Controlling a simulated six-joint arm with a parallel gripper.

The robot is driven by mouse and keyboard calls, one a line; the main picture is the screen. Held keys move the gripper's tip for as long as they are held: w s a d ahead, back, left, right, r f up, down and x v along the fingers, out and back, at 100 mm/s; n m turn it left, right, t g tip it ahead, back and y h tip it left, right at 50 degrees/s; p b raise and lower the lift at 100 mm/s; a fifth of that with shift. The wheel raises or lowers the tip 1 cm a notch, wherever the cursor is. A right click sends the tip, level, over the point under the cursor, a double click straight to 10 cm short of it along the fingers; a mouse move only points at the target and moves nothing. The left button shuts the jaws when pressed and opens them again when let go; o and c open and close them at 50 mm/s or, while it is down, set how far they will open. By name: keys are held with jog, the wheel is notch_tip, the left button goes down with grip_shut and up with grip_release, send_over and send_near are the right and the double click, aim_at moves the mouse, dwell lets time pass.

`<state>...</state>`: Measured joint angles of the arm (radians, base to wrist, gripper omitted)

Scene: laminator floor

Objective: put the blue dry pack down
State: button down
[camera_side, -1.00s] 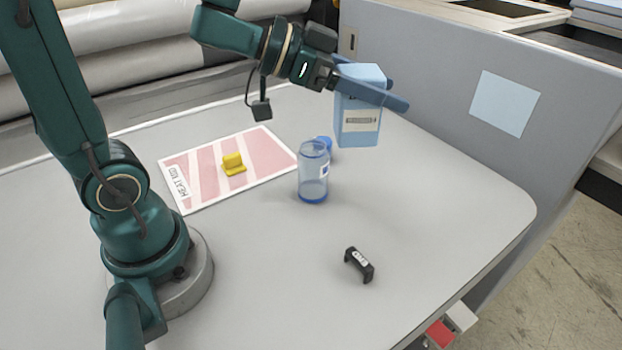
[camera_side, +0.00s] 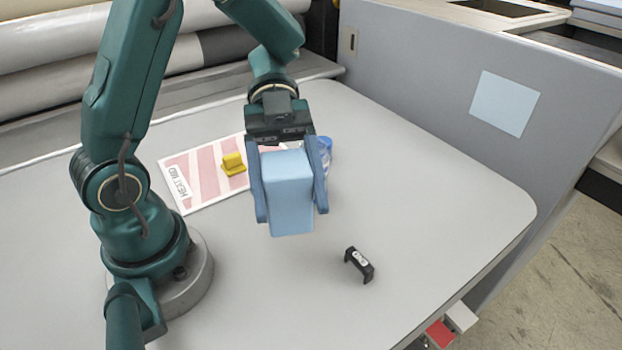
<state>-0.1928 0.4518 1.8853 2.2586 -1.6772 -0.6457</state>
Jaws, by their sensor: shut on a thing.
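The blue dry pack (camera_side: 289,195) is a light blue box. It is held between the two blue fingers of my gripper (camera_side: 289,200), which is shut on it. The fingers point toward the camera and down, one on each side of the pack. The pack appears to be above the grey table (camera_side: 420,180); its exact height is hard to tell. It hides most of the clear bottle behind it.
The clear bottle (camera_side: 325,155) shows only partly behind my gripper, with a blue round thing (camera_side: 326,142) beside it. A yellow block (camera_side: 233,163) sits on the pink striped mat (camera_side: 190,180). A black handle-like part (camera_side: 359,264) lies in front. The table's right side is clear.

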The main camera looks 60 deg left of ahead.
jog(key=shift+s+d+f, duration=0.75)
jog(key=shift+d+f, duration=0.7)
jog(key=shift+f, duration=0.2)
jog(key=shift+s+d+f, duration=0.7)
jog(key=shift+d+f, duration=0.75)
jog(key=shift+f, duration=0.2)
jog(key=shift+s+d+f, duration=0.75)
jog(key=shift+d+f, duration=0.7)
jog(key=shift+f, duration=0.2)
jog(key=shift+f, duration=0.1)
grip_release()
